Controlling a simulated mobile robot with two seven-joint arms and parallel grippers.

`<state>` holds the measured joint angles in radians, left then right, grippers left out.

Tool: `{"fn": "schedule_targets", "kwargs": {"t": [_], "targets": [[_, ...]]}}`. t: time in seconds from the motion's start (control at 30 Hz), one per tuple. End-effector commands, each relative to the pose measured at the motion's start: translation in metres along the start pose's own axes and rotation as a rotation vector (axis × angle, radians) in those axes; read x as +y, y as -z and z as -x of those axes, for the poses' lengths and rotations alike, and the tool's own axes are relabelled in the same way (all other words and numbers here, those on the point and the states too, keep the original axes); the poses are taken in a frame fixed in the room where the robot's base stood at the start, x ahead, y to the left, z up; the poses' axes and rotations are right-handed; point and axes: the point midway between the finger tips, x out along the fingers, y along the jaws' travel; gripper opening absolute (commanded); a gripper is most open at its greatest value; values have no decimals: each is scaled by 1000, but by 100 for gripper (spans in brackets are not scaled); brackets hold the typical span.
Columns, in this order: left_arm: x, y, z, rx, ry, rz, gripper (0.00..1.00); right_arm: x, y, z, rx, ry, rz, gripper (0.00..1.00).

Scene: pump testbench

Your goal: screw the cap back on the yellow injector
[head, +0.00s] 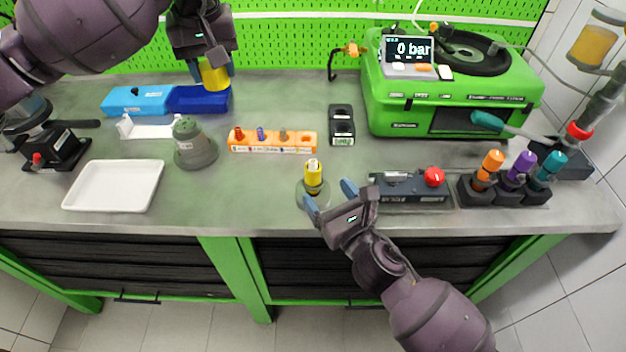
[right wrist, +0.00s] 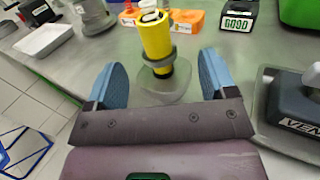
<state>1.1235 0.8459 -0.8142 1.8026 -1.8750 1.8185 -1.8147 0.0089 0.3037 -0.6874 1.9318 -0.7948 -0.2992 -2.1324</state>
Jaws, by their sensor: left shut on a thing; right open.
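The yellow injector (head: 313,173) stands upright in a small grey holder (head: 301,193) near the front middle of the bench. My left gripper (head: 213,72) is at the upper left, shut on a yellow piece that looks like the cap (head: 214,76), held above the blue box and far from the injector. My right gripper (head: 331,196) is open beside the injector. Its blue fingers (right wrist: 163,78) lie to either side of the holder in the wrist view, apart from the injector.
An orange rack (head: 272,150) and black GOOD holder (head: 341,125) stand behind the injector. A red-knobbed valve box (head: 410,187) is close right of my right gripper. The green tester (head: 384,98) reads 0 bar. A white tray (head: 114,206) lies left.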

Motion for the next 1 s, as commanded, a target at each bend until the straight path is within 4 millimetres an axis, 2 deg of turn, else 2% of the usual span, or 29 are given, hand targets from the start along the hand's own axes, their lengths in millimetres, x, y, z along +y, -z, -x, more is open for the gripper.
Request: {"fn": "schedule_targets", "kwargs": {"t": [0.37,0.7,1.0], "targets": [[0,0,0,0,0,0,24,0,0,-4,0,1,0,78],[0,0,2,1,0,0,24,4,2,-46,0,0,0,78],[0,0,2,1,0,0,24,4,2,-53,1,0,0,78]]}}
